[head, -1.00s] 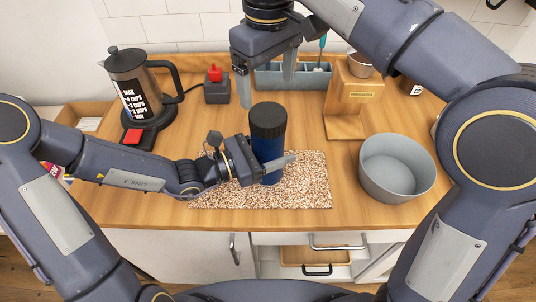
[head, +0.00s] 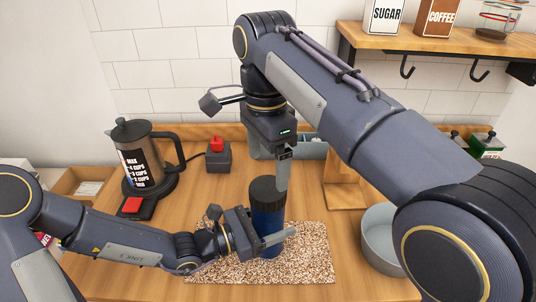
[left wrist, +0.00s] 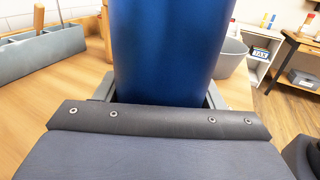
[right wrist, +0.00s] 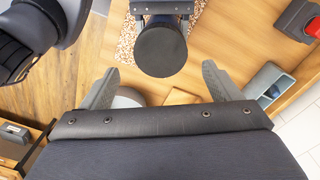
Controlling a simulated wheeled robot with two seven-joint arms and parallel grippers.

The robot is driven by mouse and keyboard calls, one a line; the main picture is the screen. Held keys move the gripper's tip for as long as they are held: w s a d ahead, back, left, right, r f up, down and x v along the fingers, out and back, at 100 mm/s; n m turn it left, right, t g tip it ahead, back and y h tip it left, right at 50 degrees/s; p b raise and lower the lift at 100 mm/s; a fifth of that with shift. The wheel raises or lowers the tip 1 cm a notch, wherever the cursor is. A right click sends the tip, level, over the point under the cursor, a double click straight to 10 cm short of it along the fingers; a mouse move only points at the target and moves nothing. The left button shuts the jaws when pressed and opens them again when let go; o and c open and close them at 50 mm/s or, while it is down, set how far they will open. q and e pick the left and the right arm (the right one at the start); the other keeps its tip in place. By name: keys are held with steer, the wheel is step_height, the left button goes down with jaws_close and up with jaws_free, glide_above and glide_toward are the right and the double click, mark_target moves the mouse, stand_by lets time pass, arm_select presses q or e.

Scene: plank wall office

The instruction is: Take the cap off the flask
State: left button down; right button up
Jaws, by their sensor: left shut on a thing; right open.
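The flask (head: 268,222) is a dark blue cylinder standing upright on a speckled mat (head: 310,262). Its black cap (head: 267,190) is on top, and it shows from above in the right wrist view (right wrist: 160,50). My left gripper (head: 272,240) is shut around the flask's body; the blue body (left wrist: 165,50) fills the middle of the left wrist view. My right gripper (right wrist: 158,85) is open and empty. In the head view it points down close by the cap, partly overlapping it, with its fingers not around the cap.
A coffee press (head: 135,155) stands at the left, near a grey box with a red button (head: 217,155). A grey bowl (head: 378,240) and a wooden stand (head: 342,190) are on the right. A grey-blue organiser (right wrist: 268,85) lies behind.

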mark_target(268, 187)
steer(key=m, duration=0.5)
steer(key=shift+r+m, duration=0.1)
steer(key=shift+m, duration=0.3)
steer(key=m, duration=0.2)
steer(key=shift+r+m, duration=0.1)
steer(key=shift+m, duration=0.3)
steer(key=m, duration=0.5)
steer(key=shift+r+m, duration=0.25)
steer(key=shift+m, duration=0.15)
steer(key=shift+f, duration=0.1)
step_height(268, 187, down, 8)
steer(key=shift+s+r, duration=0.1)
